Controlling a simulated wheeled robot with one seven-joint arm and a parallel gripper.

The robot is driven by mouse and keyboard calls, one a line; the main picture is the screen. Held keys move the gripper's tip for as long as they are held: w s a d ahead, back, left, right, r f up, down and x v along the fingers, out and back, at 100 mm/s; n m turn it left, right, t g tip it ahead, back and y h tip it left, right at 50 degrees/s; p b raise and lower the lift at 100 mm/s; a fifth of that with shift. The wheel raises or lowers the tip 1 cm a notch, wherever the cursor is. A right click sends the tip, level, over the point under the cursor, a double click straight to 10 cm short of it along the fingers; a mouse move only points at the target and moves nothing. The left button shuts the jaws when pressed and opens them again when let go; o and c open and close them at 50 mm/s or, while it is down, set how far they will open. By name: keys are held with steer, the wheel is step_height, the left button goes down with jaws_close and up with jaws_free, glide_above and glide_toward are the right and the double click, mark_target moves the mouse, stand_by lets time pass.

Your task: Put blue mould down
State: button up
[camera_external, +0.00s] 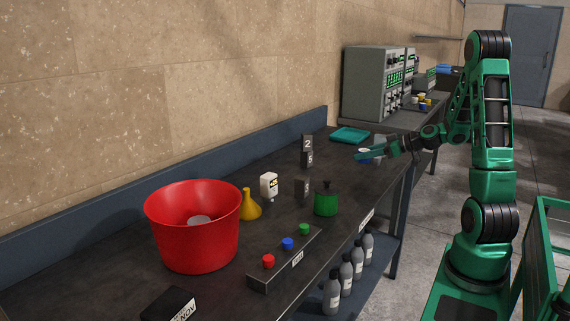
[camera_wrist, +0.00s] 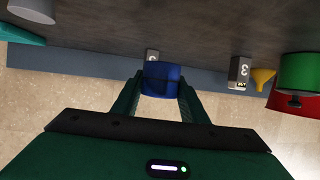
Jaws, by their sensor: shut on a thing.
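My gripper (camera_external: 366,154) is shut on the blue mould and holds it over the far part of the dark table (camera_external: 230,285). In the wrist view the blue mould (camera_wrist: 161,79) sits between the two fingertips of my gripper (camera_wrist: 160,88). It is a dark blue, rounded piece. In the outside view it is mostly hidden by the fingers, with only a small bluish patch showing. I cannot tell whether its underside touches the table top.
A teal tray (camera_external: 350,134) lies behind my gripper. Numbered dark blocks (camera_external: 307,150) stand to the left. A green pot (camera_external: 326,204), yellow funnel (camera_external: 250,208), white container (camera_external: 268,184), red bucket (camera_external: 180,245) and button box (camera_external: 285,262) stand nearer. A grey machine (camera_external: 370,84) is at the back.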

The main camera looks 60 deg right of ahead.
glide_above(366, 174)
steer(key=f, duration=0.3)
steer(key=shift+w+d, duration=0.1)
steer(key=shift+w, duration=0.2)
steer(key=shift+f, duration=1.95)
steer(key=shift+f, duration=0.1)
steer(key=o, duration=1.2)
steer(key=shift+s, duration=0.2)
steer(key=v, duration=1.1)
steer(key=shift+s+d+r, duration=0.15)
steer(key=shift+s+r, duration=0.1)
steer(key=shift+s, duration=0.05)
